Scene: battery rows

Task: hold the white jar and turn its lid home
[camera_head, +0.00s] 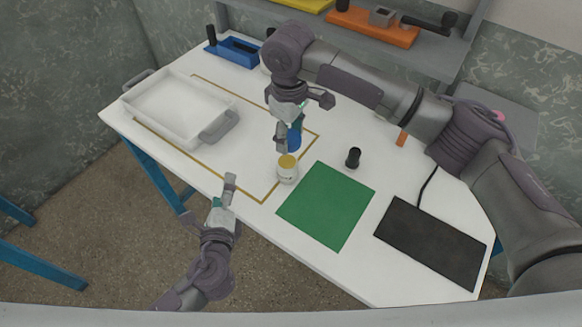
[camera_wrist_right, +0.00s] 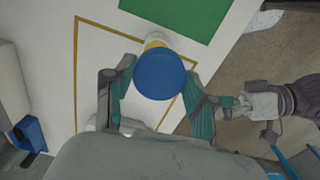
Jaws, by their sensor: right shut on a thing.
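The white jar (camera_head: 287,175) stands upright on the white table near its front edge, with a yellow top showing in the head view. My right gripper (camera_head: 289,137) is above and behind it, shut on the blue lid (camera_head: 295,139). In the right wrist view the round blue lid (camera_wrist_right: 160,74) sits between the two fingers and hides most of the jar (camera_wrist_right: 156,40). The lid looks apart from the jar. My left gripper (camera_head: 226,190) is at the table's front edge, left of the jar and not touching it; whether its fingers are open is unclear.
A green mat (camera_head: 326,205) lies right of the jar, with a black mat (camera_head: 430,242) beyond. A small black object (camera_head: 353,158) stands behind the green mat. A white tray (camera_head: 139,121) is at the left, and a blue holder (camera_head: 235,52) at the back.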

